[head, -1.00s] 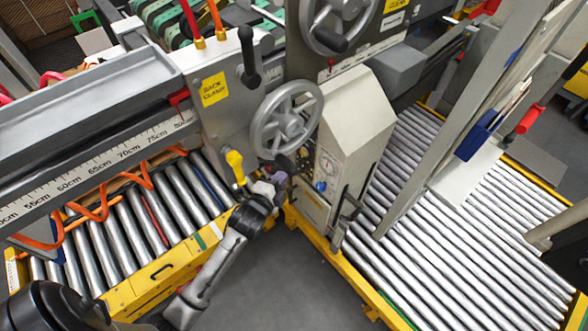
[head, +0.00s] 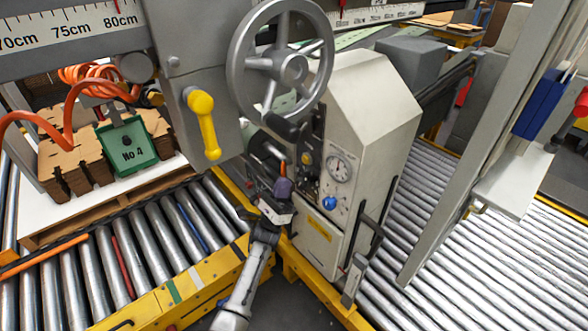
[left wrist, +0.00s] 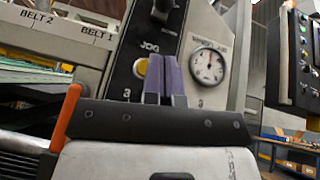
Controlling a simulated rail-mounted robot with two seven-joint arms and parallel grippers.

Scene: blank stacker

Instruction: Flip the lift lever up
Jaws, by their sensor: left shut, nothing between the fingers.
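My left gripper (head: 284,187) is shut and empty in front of the pale control cabinet (head: 368,115). Its purple fingers also show in the left wrist view (left wrist: 165,80), pressed together before the panel, just below the JOG label. A short orange lever (left wrist: 68,118) stands upright to the left of the fingers. An orange piece (head: 283,168) shows just above the gripper in the head view. No label reading lift is legible, so I cannot tell which lever is the lift lever. My right gripper is not in view.
The panel has a round gauge (head: 339,168), a blue knob (head: 329,203) and a yellow button (left wrist: 140,68) close to the fingers. A large handwheel (head: 284,66) and yellow handle (head: 203,122) are above left. Roller conveyors (head: 470,225) lie on both sides.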

